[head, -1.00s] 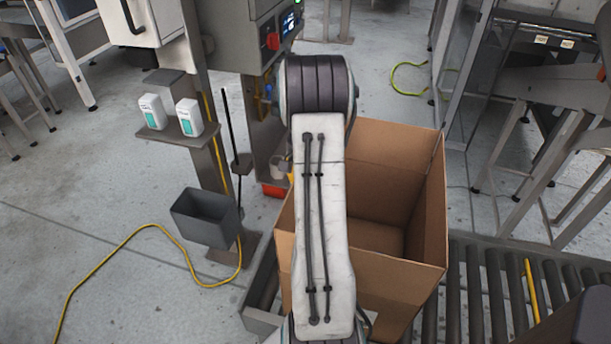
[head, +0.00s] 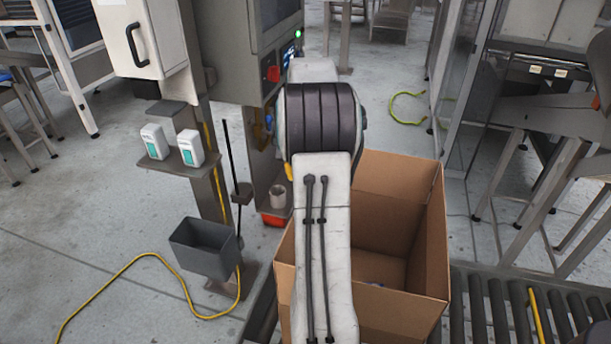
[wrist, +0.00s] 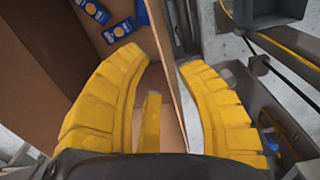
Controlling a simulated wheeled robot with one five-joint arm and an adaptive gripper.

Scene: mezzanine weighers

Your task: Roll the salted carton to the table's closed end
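The open-topped brown carton (head: 398,192) stands at the near end of the roller table (head: 500,318). My arm hides its left part in the head view. In the wrist view, the carton's inner wall (wrist: 60,45) and blue packets (wrist: 122,27) inside show at upper left. My gripper (wrist: 165,75) has yellow fingers spread wide apart, one on each side of a carton wall's edge. I cannot tell whether any finger touches it. The gripper is hidden behind my arm in the head view.
A grey bin (head: 205,248) and a shelf with two white bottles (head: 172,145) are on the post at left. A yellow cable (head: 130,262) lies on the floor. A grey machine cabinet (head: 240,50) stands ahead. Metal frames (head: 545,160) stand at right.

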